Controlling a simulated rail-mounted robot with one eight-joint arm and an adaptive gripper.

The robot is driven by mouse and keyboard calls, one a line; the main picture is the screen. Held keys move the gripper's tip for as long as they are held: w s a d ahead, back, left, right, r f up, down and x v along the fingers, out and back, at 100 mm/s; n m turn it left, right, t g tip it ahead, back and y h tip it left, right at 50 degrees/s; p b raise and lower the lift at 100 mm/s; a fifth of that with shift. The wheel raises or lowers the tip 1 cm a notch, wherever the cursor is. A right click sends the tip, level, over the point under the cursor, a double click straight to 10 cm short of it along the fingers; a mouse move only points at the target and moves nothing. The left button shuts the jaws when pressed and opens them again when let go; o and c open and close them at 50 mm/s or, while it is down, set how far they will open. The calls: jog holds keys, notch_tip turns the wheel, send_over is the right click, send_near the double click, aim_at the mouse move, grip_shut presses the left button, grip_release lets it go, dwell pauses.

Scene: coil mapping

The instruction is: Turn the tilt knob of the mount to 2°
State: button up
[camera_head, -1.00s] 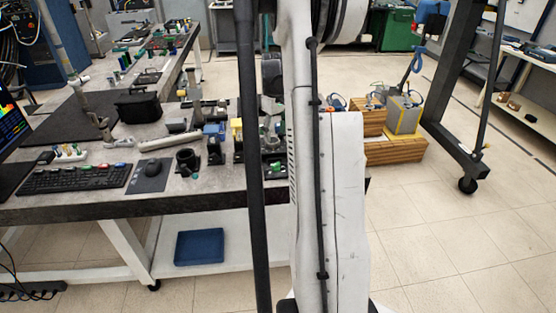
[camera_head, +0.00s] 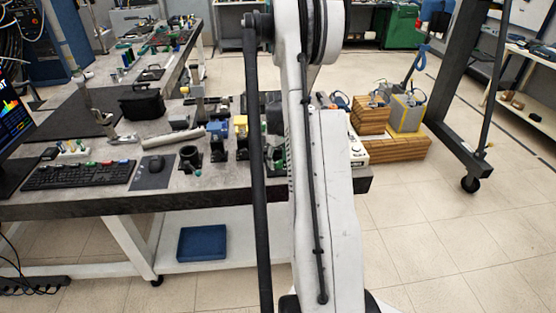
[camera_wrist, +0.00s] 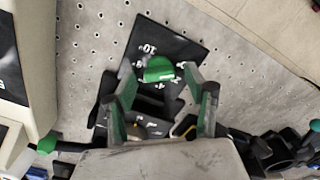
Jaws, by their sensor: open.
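In the wrist view a green knob (camera_wrist: 158,70) stands on a dark mount, with a black plate (camera_wrist: 182,45) behind it bearing white scale marks, one reading like 10°. The knob's exact angle cannot be read. My gripper (camera_wrist: 158,72) is open, with its green-lined fingers on either side of the knob. Clear space shows between the fingertips and the knob, and I cannot tell their height over it. In the head view my arm hides my gripper and most of the mount's area.
The perforated board (camera_wrist: 225,60) around the plate is fairly clear. A pale block (camera_wrist: 28,75) stands close on the left, and dark parts crowd the lower right. In the head view, black, blue and yellow fixtures stand on the bench (camera_head: 100,203) left of my arm.

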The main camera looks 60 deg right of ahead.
jog(key=shift+f, duration=0.1)
jog(key=c, duration=1.1)
jog(key=shift+c, duration=0.2)
jog(key=shift+b, duration=0.3)
jog(key=m+b, duration=0.4)
jog(key=shift+f+m, duration=0.15)
jog(key=shift+m, duration=0.15)
jog(key=m+b, duration=0.3)
jog(key=m, duration=0.2)
jog(key=shift+s+d, duration=0.1)
jog(key=shift+d, duration=0.05)
jog(key=shift+r, duration=0.2)
jog(key=o, duration=1.1)
